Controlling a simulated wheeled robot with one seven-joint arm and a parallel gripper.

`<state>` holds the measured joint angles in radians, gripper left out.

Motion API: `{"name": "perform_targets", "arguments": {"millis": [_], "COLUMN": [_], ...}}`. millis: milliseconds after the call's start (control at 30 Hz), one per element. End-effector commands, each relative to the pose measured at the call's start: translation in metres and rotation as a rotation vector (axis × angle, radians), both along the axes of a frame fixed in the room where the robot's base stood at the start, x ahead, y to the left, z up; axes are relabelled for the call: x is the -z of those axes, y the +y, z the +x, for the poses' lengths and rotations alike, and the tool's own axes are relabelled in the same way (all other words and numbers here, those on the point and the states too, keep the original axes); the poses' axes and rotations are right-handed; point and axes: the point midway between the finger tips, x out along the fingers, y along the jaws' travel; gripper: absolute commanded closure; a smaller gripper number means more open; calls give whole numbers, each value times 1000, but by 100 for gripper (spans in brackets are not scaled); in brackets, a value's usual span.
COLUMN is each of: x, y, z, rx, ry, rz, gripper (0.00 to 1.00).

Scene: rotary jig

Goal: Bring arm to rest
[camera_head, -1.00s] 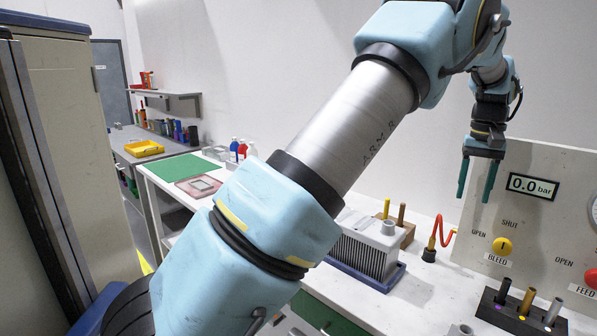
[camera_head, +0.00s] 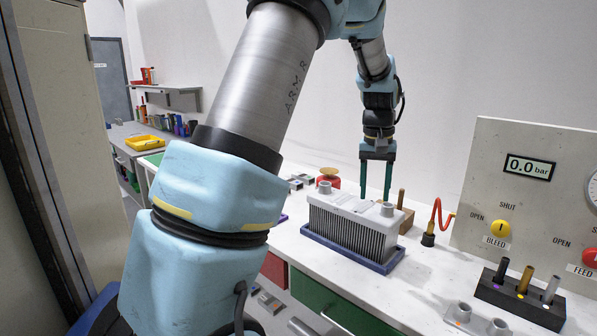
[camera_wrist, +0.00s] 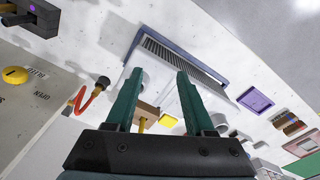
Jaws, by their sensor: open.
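My gripper (camera_head: 377,194) hangs from my arm with its two green fingers pointing down, apart from each other and with nothing between them. In the head view it is above and behind the white finned block (camera_head: 352,228), near a wooden block (camera_head: 404,219) with pegs. The wrist view shows my gripper (camera_wrist: 161,100) open, with the finned block (camera_wrist: 180,55) and the wooden block (camera_wrist: 146,118) beyond its fingers. I cannot tell the exact height of the fingertips above the bench.
A grey panel (camera_head: 520,170) with a 0.0 bar display stands at right, a red coiled hose (camera_head: 441,212) beside it. A dark rack (camera_head: 519,303) with several pegs sits in front. A red round item (camera_head: 328,177) is behind the block.

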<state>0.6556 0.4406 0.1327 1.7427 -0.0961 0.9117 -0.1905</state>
Motion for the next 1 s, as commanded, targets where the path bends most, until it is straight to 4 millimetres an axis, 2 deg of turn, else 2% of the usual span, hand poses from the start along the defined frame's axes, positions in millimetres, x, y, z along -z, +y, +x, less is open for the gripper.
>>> {"name": "perform_targets", "arguments": {"millis": [33,133,200,300,400,500,600,1000], "x": [17,41,59,80,98,109,114,114], "y": [40,106,146,193,224,242,250,251], "z": [-5,-26,-48,-82,-115,-137,-149,-152], "rx": [-38,-88,-116,-150,-174,-186,-193,-192], "ry": [-6,-27,-42,-65,-81,-93,-99,-98], "rz": [-5,-9,-10,-7,0,5,9,10], "gripper": [46,46,46,46,46,46,46,46]}}
